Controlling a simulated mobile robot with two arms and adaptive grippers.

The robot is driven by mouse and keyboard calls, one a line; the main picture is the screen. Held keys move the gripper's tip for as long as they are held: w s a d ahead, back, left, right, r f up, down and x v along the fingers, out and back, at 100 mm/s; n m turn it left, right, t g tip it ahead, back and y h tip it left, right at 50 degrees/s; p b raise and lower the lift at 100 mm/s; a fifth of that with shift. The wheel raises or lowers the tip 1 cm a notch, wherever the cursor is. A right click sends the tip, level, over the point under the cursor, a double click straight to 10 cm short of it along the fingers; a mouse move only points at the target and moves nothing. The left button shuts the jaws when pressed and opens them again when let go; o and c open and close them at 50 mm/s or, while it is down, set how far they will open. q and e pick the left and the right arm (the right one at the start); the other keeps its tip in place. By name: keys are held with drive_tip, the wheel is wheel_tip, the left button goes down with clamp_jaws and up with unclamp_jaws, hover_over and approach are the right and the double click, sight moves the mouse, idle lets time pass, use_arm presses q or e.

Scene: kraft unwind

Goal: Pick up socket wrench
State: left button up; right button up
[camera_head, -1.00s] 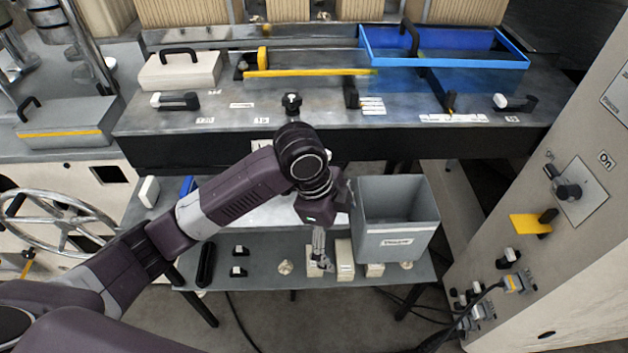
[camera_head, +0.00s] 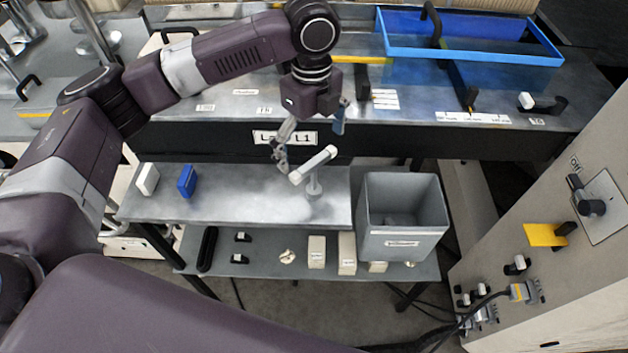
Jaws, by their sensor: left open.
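A light grey T-shaped tool (camera_head: 313,167), which looks like the socket wrench, stands upright on the upper shelf under the bench. Its bar is tilted and its short stem goes down to the shelf. My left gripper (camera_head: 309,140) is just above and behind it in the picture, fingers spread and pointing down. One finger is close to the left end of the bar. I cannot tell whether they touch. Nothing is held. My right gripper is not in view.
A grey open bin (camera_head: 403,240) stands right of the tool. A white block (camera_head: 148,178) and a blue block (camera_head: 187,181) sit at the shelf's left. The bench edge (camera_head: 400,144) overhangs behind. Small boxes (camera_head: 317,252) stand on the lower shelf. A control panel (camera_head: 560,240) bounds the right.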

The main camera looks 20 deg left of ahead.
sight(314, 161)
use_arm(q)
drive_tip(key=shift+s+d+f+p, duration=0.15)
drive_tip(key=shift+f+p, duration=0.4)
drive_tip(key=shift+f, duration=1.65)
drive_tip(key=shift+c, duration=0.3)
drive_tip(key=c, duration=0.9)
drive_tip(key=shift+r, duration=0.1)
